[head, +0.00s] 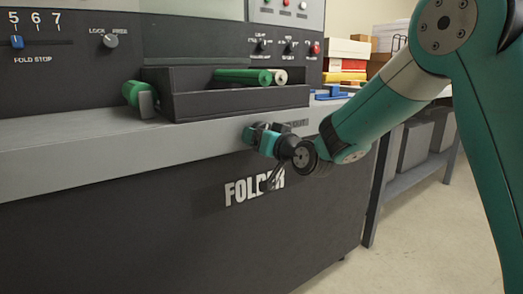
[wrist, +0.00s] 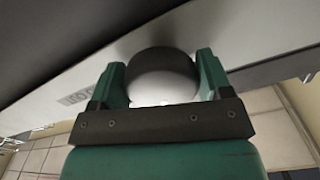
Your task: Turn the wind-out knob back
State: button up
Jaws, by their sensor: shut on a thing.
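The wind-out knob (wrist: 161,80) is round, with a dark rim and a pale face, and sits between my two green fingers in the wrist view. My gripper (wrist: 161,78) is shut on it, one finger on each side. In the head view my gripper (head: 262,138) is at the grey front ledge of the folder machine (head: 150,215), above the white FOLDER lettering. The knob is largely hidden behind my gripper there. I cannot tell the knob's turn angle, as no pointer mark is clear.
A dark tray (head: 240,101) with a green roller (head: 243,76) stands on the ledge above my gripper. Another green cylinder (head: 138,93) is to its left. A lock/free knob (head: 110,41) and a blue slider (head: 17,42) are on the panel. Open floor (head: 420,240) lies right.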

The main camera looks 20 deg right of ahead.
jog(key=shift+f+n+b, duration=0.2)
jog(key=shift+n+b, duration=1.2)
jog(key=shift+n, duration=0.2)
jog(key=shift+d+r, duration=0.1)
jog(key=o, duration=0.9)
jog(key=b+v, duration=0.1)
jog(key=v, duration=1.6)
jog(key=shift+s, duration=0.15)
